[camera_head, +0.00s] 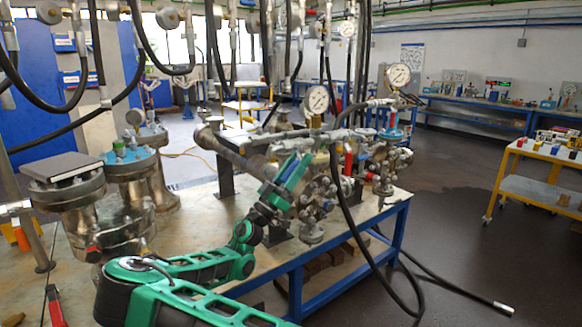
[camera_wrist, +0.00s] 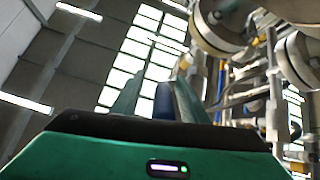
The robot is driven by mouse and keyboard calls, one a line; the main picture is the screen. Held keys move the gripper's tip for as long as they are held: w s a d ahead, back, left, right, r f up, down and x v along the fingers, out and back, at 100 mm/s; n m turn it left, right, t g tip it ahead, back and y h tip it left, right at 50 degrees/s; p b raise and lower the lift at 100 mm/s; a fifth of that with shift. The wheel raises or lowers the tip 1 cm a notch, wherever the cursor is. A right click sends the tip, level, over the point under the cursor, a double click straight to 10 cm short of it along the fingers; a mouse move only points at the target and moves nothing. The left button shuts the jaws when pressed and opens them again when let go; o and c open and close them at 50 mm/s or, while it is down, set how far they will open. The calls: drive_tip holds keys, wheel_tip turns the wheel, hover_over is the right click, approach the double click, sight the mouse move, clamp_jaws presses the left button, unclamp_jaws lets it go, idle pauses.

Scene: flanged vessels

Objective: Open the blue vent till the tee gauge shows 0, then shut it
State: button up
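My gripper (camera_head: 298,168) reaches up into the pipe manifold (camera_head: 340,140) on the bench. In the wrist view its two fingers (camera_wrist: 160,90) stand apart, with a narrow blue piece (camera_wrist: 163,104) between them, closer to the right finger. Whether the fingers touch it, and whether it is the blue vent, I cannot tell. A white dial gauge (camera_head: 317,99) stands upright above the manifold and another dial gauge (camera_head: 398,75) stands to its right. Which is the tee gauge is unclear, and the needles are too small to read. My gripper hides part of the pipework behind it.
Flanged vessels (camera_head: 135,170) stand at the left of the blue-framed bench (camera_head: 350,262). A red handle (camera_head: 348,164) is right of my gripper. A black hose (camera_head: 352,220) hangs over the bench front to the floor. The floor at the right is open, beside a yellow cart (camera_head: 540,188).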

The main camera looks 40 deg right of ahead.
drive_tip(key=shift+w+a+f+t, duration=0.1)
drive_tip(key=shift+w+f+t, duration=0.1)
drive_tip(key=shift+t, duration=0.1)
drive_tip(key=shift+a+f, duration=0.15)
drive_tip(key=v, duration=1)
drive_tip(key=shift+w+a+f, duration=0.1)
drive_tip(key=shift+a, duration=0.05)
